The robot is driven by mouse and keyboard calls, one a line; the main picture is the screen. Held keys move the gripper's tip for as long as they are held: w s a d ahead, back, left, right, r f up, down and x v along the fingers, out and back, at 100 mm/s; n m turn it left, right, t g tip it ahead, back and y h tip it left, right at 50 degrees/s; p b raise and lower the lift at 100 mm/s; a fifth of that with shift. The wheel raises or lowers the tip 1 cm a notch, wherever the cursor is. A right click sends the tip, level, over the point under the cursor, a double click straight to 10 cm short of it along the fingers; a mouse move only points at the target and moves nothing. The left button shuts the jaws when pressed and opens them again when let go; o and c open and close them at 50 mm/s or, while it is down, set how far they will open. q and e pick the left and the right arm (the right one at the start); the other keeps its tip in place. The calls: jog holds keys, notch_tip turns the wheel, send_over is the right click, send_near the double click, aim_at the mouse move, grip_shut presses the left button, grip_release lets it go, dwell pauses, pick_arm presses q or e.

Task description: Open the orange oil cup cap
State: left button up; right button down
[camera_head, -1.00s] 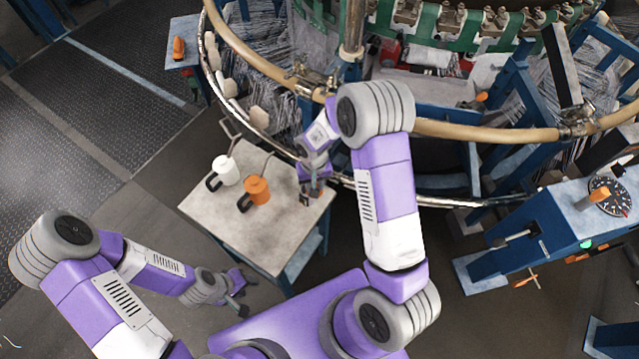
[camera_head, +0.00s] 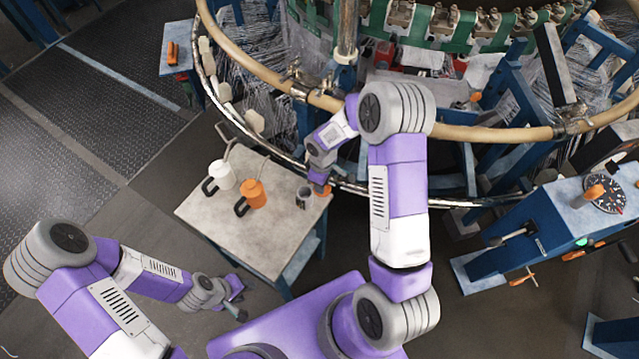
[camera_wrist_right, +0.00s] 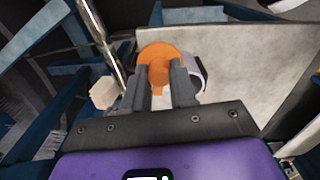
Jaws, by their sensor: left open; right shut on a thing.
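The orange cap (camera_wrist_right: 160,58) is between the two fingers of my right gripper (camera_wrist_right: 160,85) in the right wrist view. In the head view the cap is a small orange patch (camera_head: 326,191) under my right gripper (camera_head: 321,187), near the table's right edge. Part of a pale, dark-edged cup (camera_wrist_right: 196,74) shows behind the right finger in the wrist view. My left gripper (camera_head: 240,299) is open and empty, low beside the table's front left side.
The loom's curved rail (camera_head: 365,188) passes close behind my right gripper. The table's front part is clear.

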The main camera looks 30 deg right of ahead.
jog(key=shift+w+d+n, duration=0.15)
jog(key=shift+d+n, duration=0.15)
jog(key=shift+n, duration=0.7)
jog(key=c, duration=0.9)
grip_release()
jog(key=shift+r, duration=0.1)
notch_tip(320, 180, up, 7)
jog(key=shift+r+p, duration=0.2)
jog(key=shift+p, duration=0.6)
